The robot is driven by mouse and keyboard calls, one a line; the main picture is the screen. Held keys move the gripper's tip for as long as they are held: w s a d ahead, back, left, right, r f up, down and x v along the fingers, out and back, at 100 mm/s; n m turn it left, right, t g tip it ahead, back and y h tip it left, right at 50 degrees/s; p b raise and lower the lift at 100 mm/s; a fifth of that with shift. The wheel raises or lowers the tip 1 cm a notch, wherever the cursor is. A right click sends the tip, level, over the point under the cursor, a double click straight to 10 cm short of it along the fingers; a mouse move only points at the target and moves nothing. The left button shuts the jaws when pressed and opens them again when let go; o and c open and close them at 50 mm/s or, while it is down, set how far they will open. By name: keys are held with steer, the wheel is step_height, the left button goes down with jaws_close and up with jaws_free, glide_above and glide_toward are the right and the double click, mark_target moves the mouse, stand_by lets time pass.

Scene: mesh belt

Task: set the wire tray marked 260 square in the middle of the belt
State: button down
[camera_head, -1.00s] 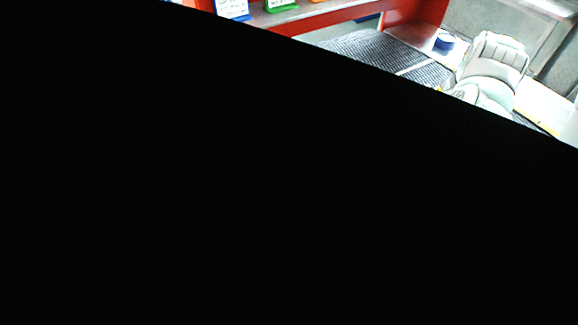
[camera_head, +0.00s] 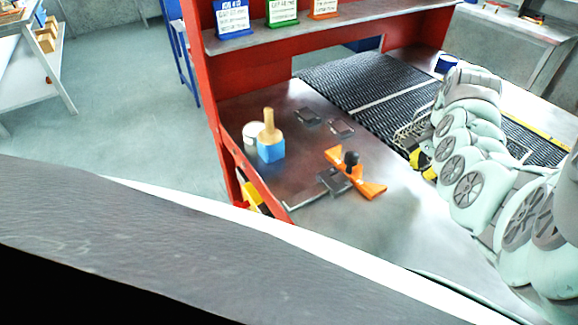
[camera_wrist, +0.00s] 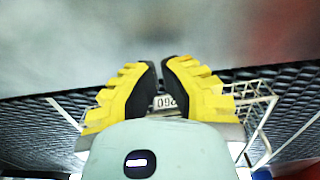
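The wire tray (camera_wrist: 258,112) is an open wire frame with a small white label reading 260, upside down in the wrist view. In the head view the wire tray (camera_head: 411,132) is at the near left part of the dark mesh belt (camera_head: 385,85), partly hidden by my arm. My gripper (camera_wrist: 160,72) has yellow fingers with black pads, close together on either side of the label. It looks shut on the tray at its label side. In the head view my gripper (camera_head: 422,162) is at the tray's near side. Whether the tray touches the belt cannot be told.
A metal bench holds a blue block with a brush (camera_head: 270,145), a white pot (camera_head: 252,132), an orange tool (camera_head: 356,178) and small dark plates. A red shelf frame (camera_head: 205,90) stands left of the belt.

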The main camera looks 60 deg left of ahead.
mark_target(422, 179)
steer(key=shift+f, duration=1.55)
steer(key=shift+w+r, duration=0.1)
steer(key=shift+w, duration=0.85)
steer(key=shift+w+f+b, duration=0.2)
steer(key=shift+w+b, duration=0.45)
steer(key=shift+b, duration=0.1)
steer(key=shift+w+r, duration=0.15)
steer(key=shift+w, duration=0.15)
steer(key=shift+w+b, duration=0.1)
steer(key=shift+b, duration=0.4)
